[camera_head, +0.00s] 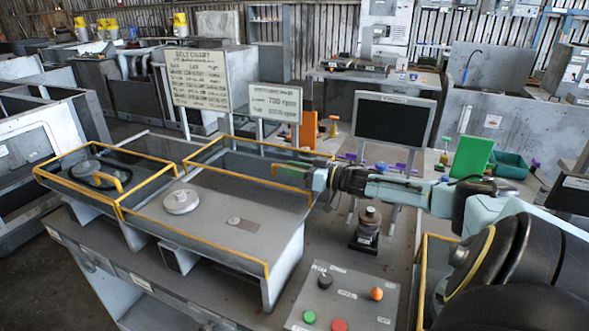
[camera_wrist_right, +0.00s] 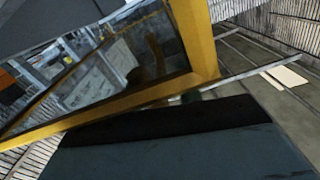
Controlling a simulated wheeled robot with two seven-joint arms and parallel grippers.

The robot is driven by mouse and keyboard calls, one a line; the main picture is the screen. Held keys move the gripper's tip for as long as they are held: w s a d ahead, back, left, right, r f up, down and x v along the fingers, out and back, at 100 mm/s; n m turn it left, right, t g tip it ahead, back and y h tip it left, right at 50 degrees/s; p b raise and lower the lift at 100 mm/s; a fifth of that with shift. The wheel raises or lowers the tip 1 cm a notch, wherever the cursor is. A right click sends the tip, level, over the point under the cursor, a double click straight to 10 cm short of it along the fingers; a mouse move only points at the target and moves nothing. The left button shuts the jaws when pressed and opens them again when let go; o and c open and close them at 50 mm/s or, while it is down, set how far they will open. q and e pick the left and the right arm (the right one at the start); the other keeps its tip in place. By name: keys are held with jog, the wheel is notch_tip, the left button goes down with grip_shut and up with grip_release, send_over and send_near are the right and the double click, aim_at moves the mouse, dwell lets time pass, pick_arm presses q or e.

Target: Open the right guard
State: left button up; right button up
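The right guard is a yellow frame (camera_head: 213,171) with a dark see-through panel, on the right section of the grey housing in the head view. A corner of a yellow frame with glass (camera_wrist_right: 205,75) fills the upper left of the right wrist view. My right gripper (camera_head: 306,178) is at the right end of the guard's front bar. Its fingers are too small to tell whether they grip or only touch the bar. A dark blunt shape, apparently part of my gripper, fills the bottom of the wrist view. My left gripper is not in view.
A round disc (camera_head: 181,201) sits uncovered on the right section. A button panel (camera_head: 343,300), a dark knob post (camera_head: 368,228) and a monitor (camera_head: 394,120) stand near my right arm.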

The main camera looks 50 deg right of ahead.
jog(key=shift+s, duration=0.1)
jog(key=shift+s+d+f, duration=0.1)
jog(key=shift+s+d, duration=0.05)
jog(key=shift+s, duration=0.35)
jog(key=p+v, duration=0.4)
jog(key=v, duration=0.8)
